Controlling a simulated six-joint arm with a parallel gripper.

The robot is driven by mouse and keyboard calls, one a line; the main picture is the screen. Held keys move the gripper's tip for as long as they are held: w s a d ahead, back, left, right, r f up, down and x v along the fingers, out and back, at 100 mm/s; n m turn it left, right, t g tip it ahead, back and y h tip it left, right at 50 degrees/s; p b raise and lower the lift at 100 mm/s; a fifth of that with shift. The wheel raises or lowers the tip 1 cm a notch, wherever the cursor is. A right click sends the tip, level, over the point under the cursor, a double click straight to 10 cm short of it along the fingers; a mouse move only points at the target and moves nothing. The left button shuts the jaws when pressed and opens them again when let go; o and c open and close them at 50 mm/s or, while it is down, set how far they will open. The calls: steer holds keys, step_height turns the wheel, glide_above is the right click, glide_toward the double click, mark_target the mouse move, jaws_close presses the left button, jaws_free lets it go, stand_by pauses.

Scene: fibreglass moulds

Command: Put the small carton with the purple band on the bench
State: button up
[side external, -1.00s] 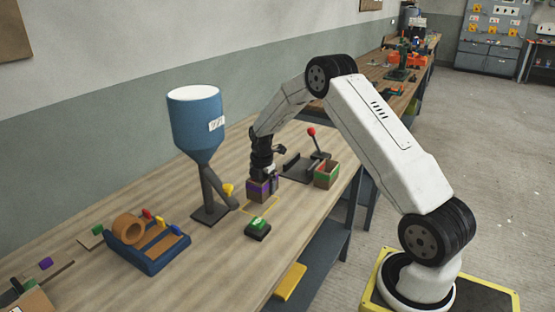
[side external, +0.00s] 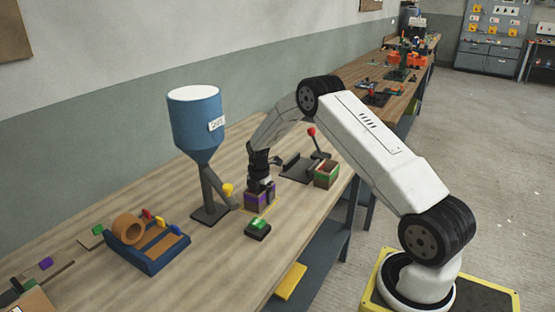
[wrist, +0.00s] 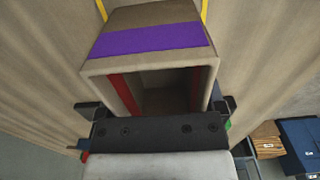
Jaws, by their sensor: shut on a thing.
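The small carton with the purple band (side external: 258,200) is upright at the yellow outline (side external: 275,208) on the wooden bench (side external: 185,272). Its base is at or very near the bench top; I cannot tell if it touches. My gripper (side external: 262,184) comes down from above and is shut on the carton. In the wrist view the carton (wrist: 150,41) fills the middle, its open top and hollow inside showing, with gripper (wrist: 158,108) fingers on either side. Yellow lines show beyond it.
A blue hopper (side external: 197,125) on a dark stand with a yellow-tipped chute is close left. A green button box (side external: 257,229) is in front. A green-banded carton (side external: 326,175) and red-knobbed lever (side external: 311,132) stand to the right. A blue tray (side external: 147,252) is at the left.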

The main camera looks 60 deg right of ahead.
steer(key=shift+f, duration=0.15)
steer(key=o, duration=0.9)
steer(key=shift+o, duration=0.2)
step_height(320, 180, up, 12)
steer(key=shift+r, duration=0.2)
stand_by(0.5)
